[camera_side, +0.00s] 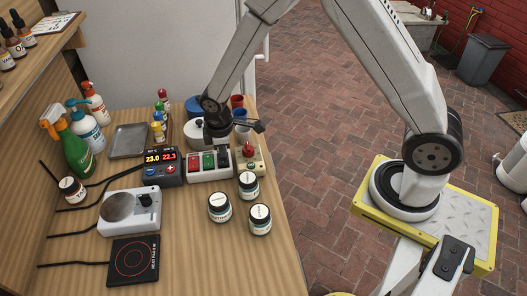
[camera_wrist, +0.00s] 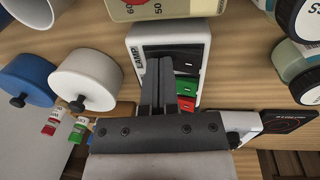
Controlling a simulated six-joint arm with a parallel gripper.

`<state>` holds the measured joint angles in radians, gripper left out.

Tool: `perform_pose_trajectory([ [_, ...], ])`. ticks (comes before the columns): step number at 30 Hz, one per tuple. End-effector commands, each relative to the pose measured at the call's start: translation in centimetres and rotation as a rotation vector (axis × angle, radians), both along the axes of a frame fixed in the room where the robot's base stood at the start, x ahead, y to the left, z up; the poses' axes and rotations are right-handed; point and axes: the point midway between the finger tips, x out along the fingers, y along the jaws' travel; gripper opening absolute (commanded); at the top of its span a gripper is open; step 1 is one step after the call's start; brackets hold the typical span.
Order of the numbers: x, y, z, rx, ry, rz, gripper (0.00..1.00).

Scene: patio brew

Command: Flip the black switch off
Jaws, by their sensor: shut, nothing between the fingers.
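The white switch box (camera_side: 209,173) stands on the wooden bench, with a red, a green and a black rocker in a row. The black switch (camera_side: 223,159) is at the right end of the row, partly under my gripper (camera_side: 219,148). In the wrist view the box's white rim (camera_wrist: 137,42) carries the label LAMP, and the black switch (camera_wrist: 186,57) lies just beyond the fingertips. My gripper (camera_wrist: 158,62) is shut and empty, pointing down at that end of the box. Whether it touches the switch, and which way the switch is tilted, I cannot tell.
A display unit (camera_side: 162,168) stands left of the box, and a cream box with a red knob (camera_side: 249,160) stands close right. Several jars, one nearest (camera_side: 248,184), stand in front. White (camera_wrist: 83,80) and blue (camera_wrist: 27,78) lidded pots stand behind.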

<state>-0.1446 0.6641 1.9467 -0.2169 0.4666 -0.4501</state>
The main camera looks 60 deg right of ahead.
Motion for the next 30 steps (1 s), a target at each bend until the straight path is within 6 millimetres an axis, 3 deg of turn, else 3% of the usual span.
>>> perform_pose_trajectory([
  [30,-0.83,0.86,1.04,0.0,-0.001,-0.001,0.0],
])
